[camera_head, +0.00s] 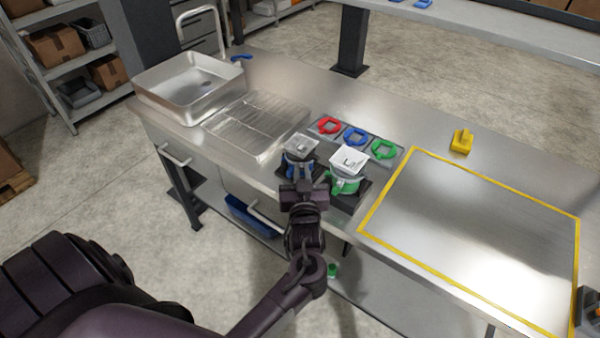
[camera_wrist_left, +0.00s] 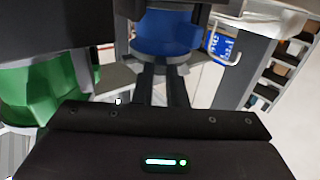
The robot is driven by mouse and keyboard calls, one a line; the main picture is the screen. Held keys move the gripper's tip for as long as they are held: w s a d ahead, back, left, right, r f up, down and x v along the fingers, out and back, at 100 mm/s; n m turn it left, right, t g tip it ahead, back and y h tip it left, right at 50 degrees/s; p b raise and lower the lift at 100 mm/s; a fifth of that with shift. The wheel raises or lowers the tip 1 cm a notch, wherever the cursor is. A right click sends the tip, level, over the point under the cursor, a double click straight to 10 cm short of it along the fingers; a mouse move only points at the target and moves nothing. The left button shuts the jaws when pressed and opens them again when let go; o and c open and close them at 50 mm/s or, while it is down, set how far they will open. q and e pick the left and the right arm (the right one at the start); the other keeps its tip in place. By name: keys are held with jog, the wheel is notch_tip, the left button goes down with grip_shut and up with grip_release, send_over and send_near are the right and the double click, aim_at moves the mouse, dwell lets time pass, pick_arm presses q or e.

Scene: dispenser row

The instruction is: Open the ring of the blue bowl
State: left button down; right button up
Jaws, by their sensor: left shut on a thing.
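The blue bowl (camera_head: 291,168) is the left unit of two dispensers at the counter's front edge, with a square grey top. Its blue ring (camera_wrist_left: 165,35) fills the top middle of the left wrist view. My left gripper (camera_head: 303,183) reaches up to the front of the blue unit. Its two fingers (camera_wrist_left: 163,72) are close together at the ring's lower edge, shut on a part of the ring. The exact contact is hidden by the fingers and the dark housing. My right gripper is not in view.
A green dispenser (camera_head: 343,185) stands close to the right; its green body (camera_wrist_left: 40,90) is near the left wrist. Behind are red (camera_head: 329,125), blue (camera_head: 355,136) and green (camera_head: 384,149) rings. A drying rack (camera_head: 257,125) and sink (camera_head: 190,86) lie left. The yellow-framed area (camera_head: 480,225) is clear.

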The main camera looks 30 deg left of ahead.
pick_arm(q)
jog(key=c, duration=1.4)
grip_release()
jog(key=shift+c, duration=0.2)
jog(key=b+v, duration=0.2)
jog(key=v, duration=0.5)
jog(key=shift+s+d, duration=0.2)
jog(key=shift+s, duration=0.15)
